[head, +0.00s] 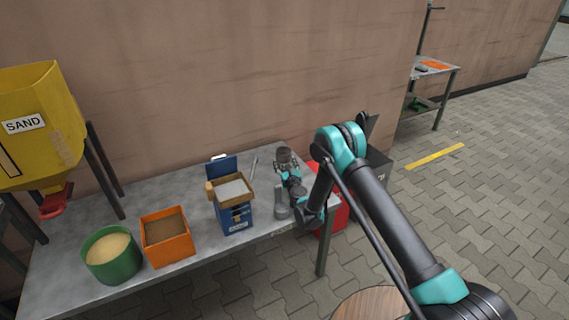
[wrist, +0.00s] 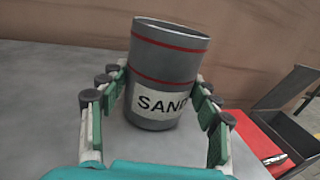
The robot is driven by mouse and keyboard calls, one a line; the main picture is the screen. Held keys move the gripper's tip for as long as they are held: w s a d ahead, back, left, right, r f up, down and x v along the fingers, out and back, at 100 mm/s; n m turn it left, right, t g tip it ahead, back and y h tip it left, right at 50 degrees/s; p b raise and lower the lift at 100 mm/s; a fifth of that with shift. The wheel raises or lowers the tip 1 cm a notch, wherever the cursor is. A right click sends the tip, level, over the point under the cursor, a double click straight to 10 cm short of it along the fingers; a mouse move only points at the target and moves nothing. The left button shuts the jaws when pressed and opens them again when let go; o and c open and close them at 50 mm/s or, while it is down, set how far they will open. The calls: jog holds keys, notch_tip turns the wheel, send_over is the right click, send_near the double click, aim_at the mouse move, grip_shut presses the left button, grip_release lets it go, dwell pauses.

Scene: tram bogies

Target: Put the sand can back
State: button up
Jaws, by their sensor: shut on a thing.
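The sand can (wrist: 160,105) is a grey cylinder with two red bands and a white SAND label. In the wrist view it sits between the green-padded fingers of my gripper (wrist: 162,88), which is shut on it. The can leans slightly, with its open rim up; its inside is mostly hidden. In the head view the can (head: 284,154) shows small and dark at the right part of the grey table (head: 185,187), close to the wall. My gripper (head: 287,166) is just below it there. I cannot tell whether the can's base touches the table.
A blue box of pale grit (head: 236,217), an orange bin (head: 168,246) and a green tub (head: 112,268) line the table's front. A yellow SAND hopper (head: 45,140) stands left. A red and black box (head: 338,212) is beyond the right edge. The wall is behind.

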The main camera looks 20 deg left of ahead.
jog(key=shift+f, duration=0.1)
jog(key=o, duration=1.2)
